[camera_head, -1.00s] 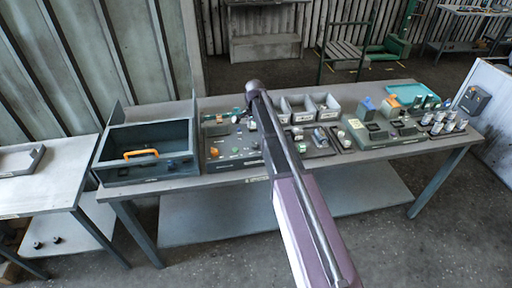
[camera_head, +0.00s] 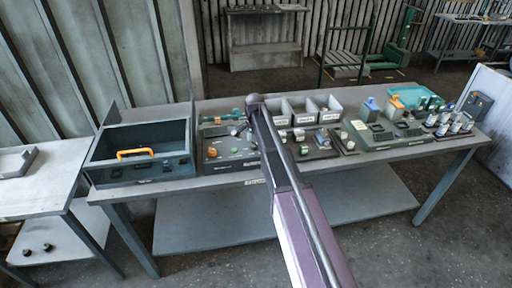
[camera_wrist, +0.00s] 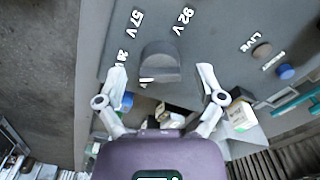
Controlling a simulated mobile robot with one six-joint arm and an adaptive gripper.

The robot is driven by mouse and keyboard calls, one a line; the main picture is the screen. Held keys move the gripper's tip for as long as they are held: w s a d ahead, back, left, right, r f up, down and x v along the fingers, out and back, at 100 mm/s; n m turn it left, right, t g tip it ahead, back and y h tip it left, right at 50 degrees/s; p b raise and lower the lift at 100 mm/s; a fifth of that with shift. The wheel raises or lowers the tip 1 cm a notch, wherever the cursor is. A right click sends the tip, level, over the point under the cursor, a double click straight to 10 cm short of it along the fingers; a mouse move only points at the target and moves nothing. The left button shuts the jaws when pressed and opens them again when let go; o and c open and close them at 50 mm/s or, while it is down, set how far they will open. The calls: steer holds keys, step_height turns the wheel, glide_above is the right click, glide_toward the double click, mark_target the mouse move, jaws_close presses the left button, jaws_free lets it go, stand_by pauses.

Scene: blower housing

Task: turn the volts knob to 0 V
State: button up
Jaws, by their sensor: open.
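The volts knob (camera_wrist: 160,65) is a grey round-backed knob on the grey panel (camera_wrist: 215,25) in the wrist view. "57 V" and "92 V" are printed beyond it, and a third, partly covered label stands at its left. A short white mark shows on its near edge, toward my gripper. My gripper (camera_wrist: 161,73) is open, with one fingertip on each side of the knob and gaps between. Whether the tips are down at knob height is unclear. In the head view the control panel (camera_head: 222,163) is on the bench, and my arm hides part of it.
In the wrist view a brown button (camera_wrist: 262,50) by "LIVE" and a blue button (camera_wrist: 285,72) are at the right.

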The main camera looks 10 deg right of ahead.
steer(key=shift+f, duration=0.3)
steer(key=c, duration=1.2)
steer(key=shift+o, duration=0.2)
steer(key=shift+d, duration=0.3)
steer(key=shift+a, duration=0.25)
steer(key=shift+s, duration=0.1)
steer(key=shift+a+n, duration=0.1)
steer(key=shift+n, duration=0.3)
steer(key=shift+n, duration=4.5)
